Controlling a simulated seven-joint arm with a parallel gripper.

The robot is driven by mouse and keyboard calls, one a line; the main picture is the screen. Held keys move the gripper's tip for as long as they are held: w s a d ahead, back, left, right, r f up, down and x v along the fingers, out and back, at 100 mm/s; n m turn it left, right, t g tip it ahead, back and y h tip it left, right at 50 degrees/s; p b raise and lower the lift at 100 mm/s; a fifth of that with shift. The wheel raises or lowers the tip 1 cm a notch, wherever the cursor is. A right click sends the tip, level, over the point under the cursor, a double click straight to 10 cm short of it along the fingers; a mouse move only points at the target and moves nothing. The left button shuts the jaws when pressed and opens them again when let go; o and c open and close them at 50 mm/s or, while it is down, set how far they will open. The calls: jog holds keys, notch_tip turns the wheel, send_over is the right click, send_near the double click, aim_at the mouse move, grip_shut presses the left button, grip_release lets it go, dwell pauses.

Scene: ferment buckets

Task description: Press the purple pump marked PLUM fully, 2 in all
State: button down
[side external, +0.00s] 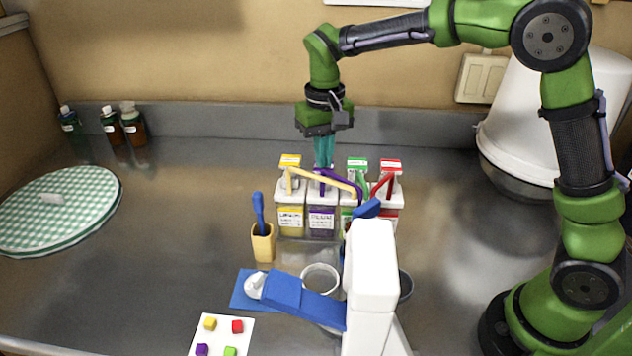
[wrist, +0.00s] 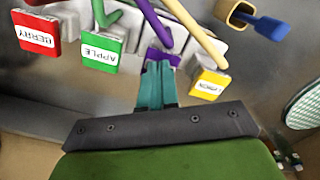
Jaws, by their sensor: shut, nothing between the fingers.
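The purple pump stands in the row of pump buckets; its purple spout (side external: 347,183) shows in the side view and its bucket (side external: 321,221) carries a PLUM label. My gripper (side external: 324,165) is shut and empty, pointing straight down with its teal fingertips at the purple pump's top. In the wrist view the fingertips (wrist: 160,66) overlap the purple pump head (wrist: 163,57) and hide most of it, including any top label. They look in contact or very close; I cannot tell how far the head is pressed.
Yellow (side external: 290,162), green (side external: 357,165) and red (side external: 390,167) pumps stand close beside it. In front are a white cup (side external: 320,277), a blue-and-white device (side external: 372,270), a yellow holder (side external: 263,243) and a card with coloured cubes (side external: 222,334). The counter at left is mostly clear.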

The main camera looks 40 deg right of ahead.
jog(key=shift+f, duration=0.55)
jog(key=shift+r, duration=1.9)
notch_tip(320, 180, up, 6)
